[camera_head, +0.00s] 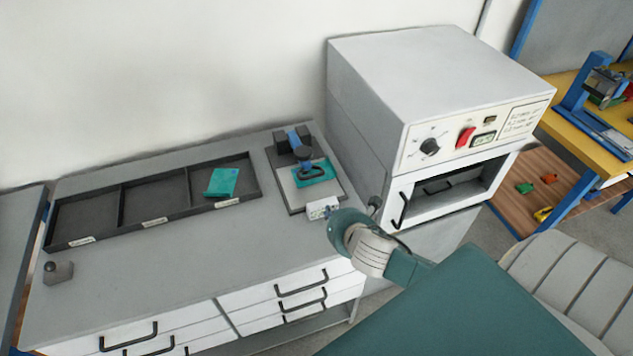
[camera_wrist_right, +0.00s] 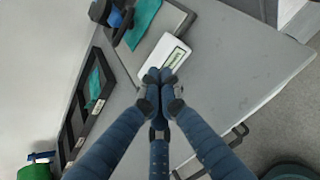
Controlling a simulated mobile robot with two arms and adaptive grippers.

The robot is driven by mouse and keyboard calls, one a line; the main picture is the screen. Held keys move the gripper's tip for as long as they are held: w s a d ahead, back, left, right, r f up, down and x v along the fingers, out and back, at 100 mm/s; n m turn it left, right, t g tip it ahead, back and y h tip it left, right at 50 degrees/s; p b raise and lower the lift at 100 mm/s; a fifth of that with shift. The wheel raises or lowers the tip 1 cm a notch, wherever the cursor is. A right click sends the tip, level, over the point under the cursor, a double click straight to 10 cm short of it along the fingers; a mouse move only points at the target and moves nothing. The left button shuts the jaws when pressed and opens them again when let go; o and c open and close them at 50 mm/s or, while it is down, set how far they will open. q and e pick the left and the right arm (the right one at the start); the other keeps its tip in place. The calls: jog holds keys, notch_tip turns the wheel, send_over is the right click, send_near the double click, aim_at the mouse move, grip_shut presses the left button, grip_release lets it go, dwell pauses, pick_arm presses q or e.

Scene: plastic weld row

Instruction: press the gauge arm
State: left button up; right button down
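The gauge stands on a grey base plate (camera_head: 288,194) at the back right of the bench. Its blue and black arm (camera_head: 300,150) reaches over a teal piece (camera_head: 322,179), which lies on the plate. A small white display box (camera_head: 322,208) sits at the plate's front edge. In the right wrist view, my right gripper (camera_wrist_right: 160,76) has its dark blue fingertips together, with nothing seen between them. They show over the near end of the white display box (camera_wrist_right: 157,60); contact cannot be told. In the head view my right arm hides the fingers. My left gripper is in neither view.
A black tray (camera_head: 115,208) with three compartments lies left of the gauge, with a teal piece (camera_head: 222,182) in its right compartment. A grey oven (camera_head: 395,75) with a handled opening stands at the right. The bench front is mostly clear.

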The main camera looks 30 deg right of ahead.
jog(key=w+r+n, duration=0.1)
jog(key=n, duration=0.1)
jog(key=w+d+n, duration=0.1)
jog(key=w+d+r+n+t, duration=0.1)
jog(key=n, duration=0.1)
jog(key=shift+w+r+n, duration=0.3)
jog(key=p+x, duration=0.1)
jog(key=x, duration=0.9)
jog(key=shift+w+a+r, duration=0.1)
jog(key=shift+r, duration=0.1)
